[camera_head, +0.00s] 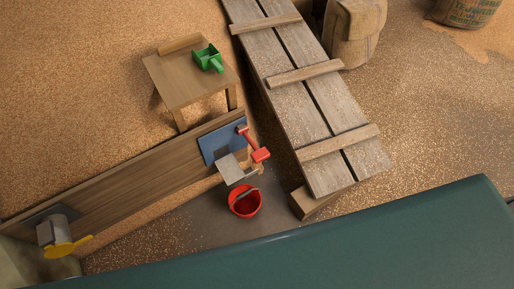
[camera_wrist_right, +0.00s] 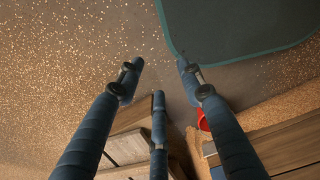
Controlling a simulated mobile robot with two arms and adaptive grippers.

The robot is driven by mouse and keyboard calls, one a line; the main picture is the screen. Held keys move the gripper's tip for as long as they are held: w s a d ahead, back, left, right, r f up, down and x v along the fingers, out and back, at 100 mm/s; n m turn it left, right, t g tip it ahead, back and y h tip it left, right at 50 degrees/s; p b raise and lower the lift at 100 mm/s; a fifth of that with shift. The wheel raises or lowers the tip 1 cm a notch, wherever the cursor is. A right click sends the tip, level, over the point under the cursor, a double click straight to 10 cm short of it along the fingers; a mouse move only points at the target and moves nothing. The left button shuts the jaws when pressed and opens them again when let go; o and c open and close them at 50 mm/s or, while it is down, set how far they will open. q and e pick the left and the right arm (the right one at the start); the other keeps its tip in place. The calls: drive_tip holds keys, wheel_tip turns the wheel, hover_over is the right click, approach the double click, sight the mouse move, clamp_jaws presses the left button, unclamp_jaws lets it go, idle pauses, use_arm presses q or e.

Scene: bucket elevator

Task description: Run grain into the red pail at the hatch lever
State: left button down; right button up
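The red pail (camera_head: 245,202) stands upright on the floor just below the lip of a grey metal chute (camera_head: 231,168). Its inside looks dark red, and I see no grain in it. The red-handled hatch lever (camera_head: 253,145) sits on a blue plate (camera_head: 221,142) on the wooden board, above the chute. In the right wrist view my right gripper (camera_wrist_right: 158,78) has its fingers spread and empty. A bit of red, probably the pail (camera_wrist_right: 202,120), shows behind one finger, apart from it. My left gripper is in neither view.
A wooden board wall (camera_head: 130,178) runs left to a second spout with a yellow lever (camera_head: 68,247). A small table (camera_head: 185,88) holds a green scoop (camera_head: 208,59). A cleated plank ramp (camera_head: 300,105) and a sack (camera_head: 353,30) stand behind. Grain is scattered over the floor.

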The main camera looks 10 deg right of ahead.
drive_tip(key=shift+c, duration=0.3)
